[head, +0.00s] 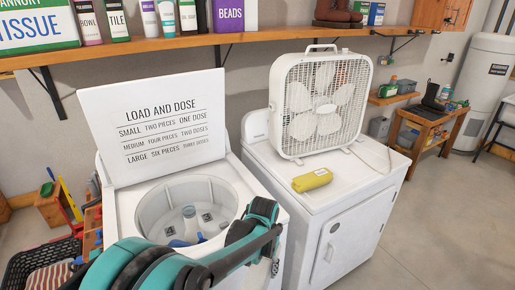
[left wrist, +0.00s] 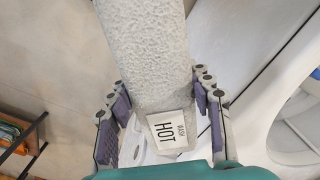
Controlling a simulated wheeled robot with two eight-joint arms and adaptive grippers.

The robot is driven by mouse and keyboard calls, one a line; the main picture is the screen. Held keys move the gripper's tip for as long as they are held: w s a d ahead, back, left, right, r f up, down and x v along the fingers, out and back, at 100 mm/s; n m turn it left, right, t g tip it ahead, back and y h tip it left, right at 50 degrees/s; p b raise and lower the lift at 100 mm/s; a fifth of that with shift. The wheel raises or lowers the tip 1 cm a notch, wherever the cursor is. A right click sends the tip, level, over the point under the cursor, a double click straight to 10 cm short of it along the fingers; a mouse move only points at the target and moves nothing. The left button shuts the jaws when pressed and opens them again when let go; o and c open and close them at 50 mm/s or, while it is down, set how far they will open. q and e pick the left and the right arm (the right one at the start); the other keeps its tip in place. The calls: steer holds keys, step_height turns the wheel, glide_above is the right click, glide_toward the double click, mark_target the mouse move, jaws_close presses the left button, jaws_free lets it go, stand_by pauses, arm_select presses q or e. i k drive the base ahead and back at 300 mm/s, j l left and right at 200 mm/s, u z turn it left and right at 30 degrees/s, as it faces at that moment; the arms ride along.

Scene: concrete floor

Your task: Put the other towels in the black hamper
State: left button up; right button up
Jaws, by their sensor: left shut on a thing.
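My left gripper (left wrist: 160,95) is shut on a pale grey, fuzzy rolled towel (left wrist: 150,45). The towel carries a white label with the words "HOT" and, less clearly, "WASH". In the head view my teal and black left arm crosses the front of the open washer, and the held towel is hidden there. A black hamper (head: 14,272) stands at the lower left, partly out of frame, with a red-and-white striped cloth (head: 48,277) in it. My right gripper is out of view.
The washer's raised lid (head: 150,120) bears loading rules. Its drum (head: 160,212) is open, with something blue low inside. A box fan (head: 320,102) stands on the dryer (head: 350,205). A wall shelf (head: 200,42) runs above. Concrete floor is clear at the right.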

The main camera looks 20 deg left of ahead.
mark_target(50, 267)
steer(key=k+j, duration=0.3)
steer(key=j, duration=0.15)
steer(key=k+j, duration=0.25)
steer(key=j, duration=0.2)
steer(key=k+j, duration=0.3)
steer(key=j, duration=0.15)
steer(key=k+j, duration=0.25)
steer(key=j, duration=0.2)
steer(key=k+j, duration=0.1)
steer(key=j, duration=0.95)
steer(key=k+j, duration=0.15)
steer(key=j, duration=0.35)
steer(key=i+j, duration=0.15)
steer(key=j, duration=0.2)
steer(key=i+j, duration=0.1)
steer(key=j, duration=0.25)
steer(key=i+j, duration=0.15)
steer(key=j, duration=0.2)
steer(key=i+j, duration=0.1)
steer(key=j, duration=0.25)
